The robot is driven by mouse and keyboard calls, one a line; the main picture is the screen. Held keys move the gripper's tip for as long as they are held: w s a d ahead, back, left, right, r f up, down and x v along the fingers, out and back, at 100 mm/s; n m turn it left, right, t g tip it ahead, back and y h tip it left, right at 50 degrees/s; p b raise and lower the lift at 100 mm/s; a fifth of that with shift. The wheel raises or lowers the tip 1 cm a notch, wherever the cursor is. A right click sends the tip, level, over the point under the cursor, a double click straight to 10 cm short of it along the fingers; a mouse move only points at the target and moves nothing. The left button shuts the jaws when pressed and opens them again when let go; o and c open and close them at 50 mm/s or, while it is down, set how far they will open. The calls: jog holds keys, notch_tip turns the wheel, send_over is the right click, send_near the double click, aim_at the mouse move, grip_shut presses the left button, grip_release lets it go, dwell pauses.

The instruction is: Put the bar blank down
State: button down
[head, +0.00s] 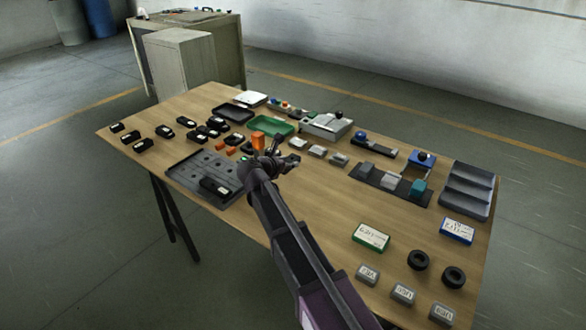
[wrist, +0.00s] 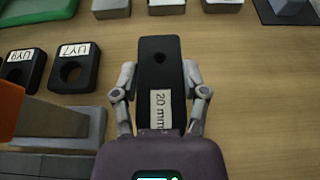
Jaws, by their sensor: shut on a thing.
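The bar blank (wrist: 160,62) is a black flat bar with a round dark hole and a white label reading "20 mm". My gripper (wrist: 160,82) is shut on it, one finger on each long side, in the wrist view. The bar points away from my palm. I cannot tell whether it touches the wooden table (wrist: 255,90) below. In the head view, my gripper (head: 272,156) is over the middle of the table (head: 315,210), near the green tray (head: 270,133); my arm and gripper largely hide the bar there.
Black pieces labelled UY7 (wrist: 73,70) and UY9 (wrist: 22,68) lie left of the bar. An orange block (wrist: 8,112) is at the left edge. Grey blocks (head: 317,150) lie beyond my gripper. A dark tray (head: 190,172) is left. Bare wood lies right of the bar.

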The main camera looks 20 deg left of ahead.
jog(key=shift+w+f, duration=0.1)
jog(key=shift+w, duration=1.2)
jog(key=shift+f, duration=0.1)
jog(key=shift+f+b, duration=1.7)
jog(key=shift+b, duration=0.15)
jog(key=shift+f, duration=0.1)
jog(key=shift+c, duration=0.6)
grip_release()
jog(key=shift+s+a+r+p, duration=0.15)
jog(key=shift+s+r+p, duration=0.25)
jog(key=shift+s, duration=0.2)
jog(key=p+v, duration=0.4)
jog(key=v, duration=0.6)
jog(key=shift+s+a+r, duration=0.15)
jog(key=shift+s, duration=0.2)
